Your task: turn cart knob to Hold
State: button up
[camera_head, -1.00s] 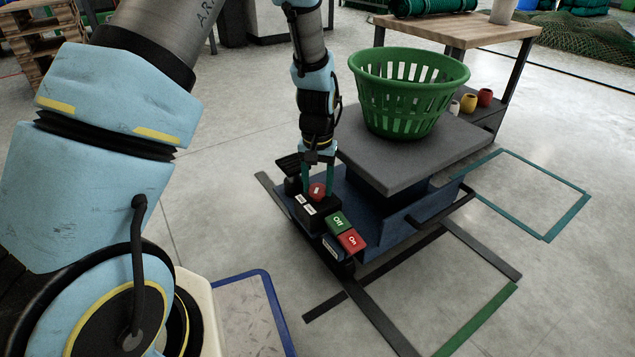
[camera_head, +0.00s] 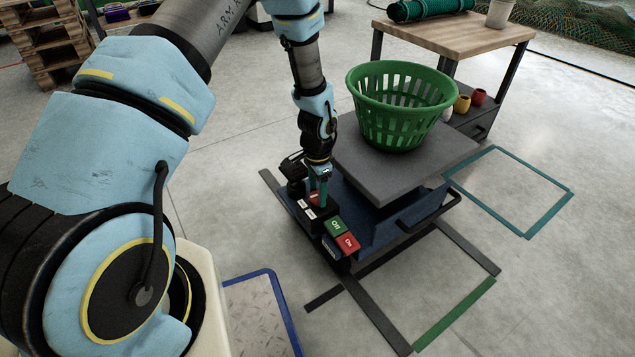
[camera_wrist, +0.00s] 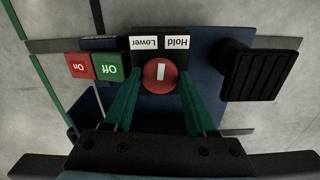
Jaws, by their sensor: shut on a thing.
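The red round knob (camera_wrist: 160,76) with a white mark sits on the cart's black control box. Its mark points straight up in the wrist view, roughly between the "Lower" label (camera_wrist: 143,43) and the "Hold" label (camera_wrist: 177,43), both upside down there. My gripper (camera_wrist: 160,88) is shut on the knob, one green finger on each side. In the head view my gripper (camera_head: 318,190) points down at the box and partly hides the knob (camera_head: 313,197). The blue cart (camera_head: 375,213) carries a grey platform (camera_head: 385,180).
Beside the knob are a green Off button (camera_head: 333,226), a red On button (camera_head: 348,242) and a black pedal (camera_wrist: 261,71). A green basket (camera_head: 400,105) stands on the platform. A wooden-topped table (camera_head: 455,38) is behind. Floor at right is clear.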

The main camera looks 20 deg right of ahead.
aim_at(317, 195)
jog(key=m+p, duration=0.3)
jog(key=m, duration=0.1)
jog(key=shift+r+m+p, duration=0.2)
jog(key=shift+m+p, duration=0.1)
jog(key=shift+p, duration=0.05)
jog(key=shift+f+m+p, duration=0.15)
jog(key=shift+m+p, duration=0.9)
jog(key=shift+m, duration=0.45)
jog(key=o, duration=1.4)
jog(key=shift+c, duration=0.2)
notch_tip(317, 195, up, 11)
jog(key=p, duration=0.3)
jog(key=shift+f, duration=0.15)
